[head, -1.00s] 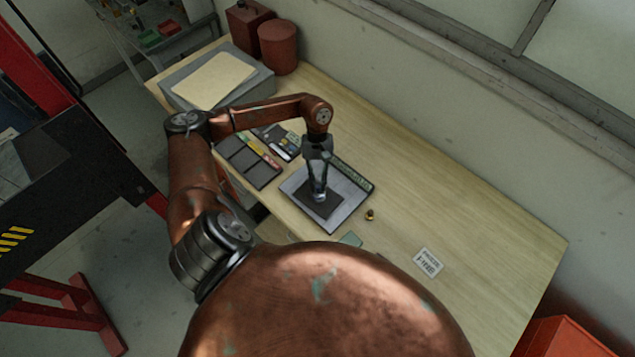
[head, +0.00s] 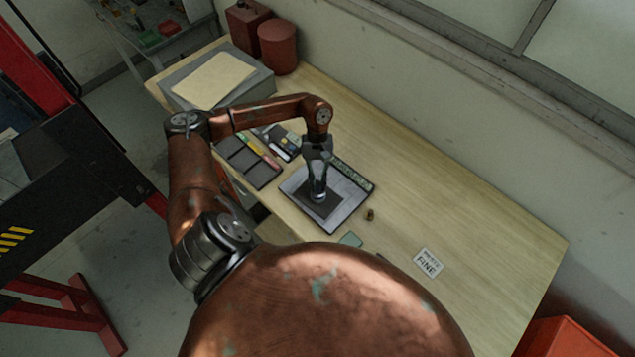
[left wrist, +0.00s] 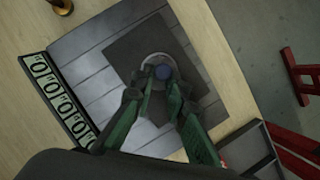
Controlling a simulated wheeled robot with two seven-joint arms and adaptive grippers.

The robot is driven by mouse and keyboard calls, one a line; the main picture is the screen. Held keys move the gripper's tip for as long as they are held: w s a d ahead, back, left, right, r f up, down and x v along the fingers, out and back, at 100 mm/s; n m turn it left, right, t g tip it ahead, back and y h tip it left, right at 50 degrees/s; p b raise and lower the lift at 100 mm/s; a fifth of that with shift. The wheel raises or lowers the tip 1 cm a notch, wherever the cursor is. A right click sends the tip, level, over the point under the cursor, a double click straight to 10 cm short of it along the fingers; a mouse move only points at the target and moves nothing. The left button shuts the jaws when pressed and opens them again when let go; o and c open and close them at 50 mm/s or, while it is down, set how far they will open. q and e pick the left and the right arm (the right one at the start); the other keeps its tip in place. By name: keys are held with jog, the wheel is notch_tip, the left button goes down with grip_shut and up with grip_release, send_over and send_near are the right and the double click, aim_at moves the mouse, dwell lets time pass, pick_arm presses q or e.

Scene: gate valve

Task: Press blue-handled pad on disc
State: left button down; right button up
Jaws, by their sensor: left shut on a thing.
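My left gripper (head: 318,196) reaches down over a grey metal plate (head: 350,203). In the left wrist view its green fingers (left wrist: 163,84) are shut on a blue round handle (left wrist: 163,72). Below the handle is a grey round piece (left wrist: 154,60), partly hidden by the fingers; I cannot tell whether it is the pad, the disc or both. It is over a dark square sheet (left wrist: 132,45) on the plate, which also shows in the head view (head: 327,207). Any contact under the fingers is hidden. My right gripper is not in view.
A small brass part (head: 370,214) is beside the plate. A label card (head: 428,262) and a green piece (head: 350,239) lie nearer. A dark compartment tray (head: 249,160) is left of the plate. Red containers (head: 278,46) stand at the back. The table's right side is clear.

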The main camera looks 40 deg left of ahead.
pick_arm(q)
jog(key=shift+s+f, duration=0.15)
jog(key=shift+r+p, duration=0.45)
jog(key=shift+r, duration=1.4)
jog(key=shift+r+p, duration=0.35)
jog(key=shift+r, duration=1.45)
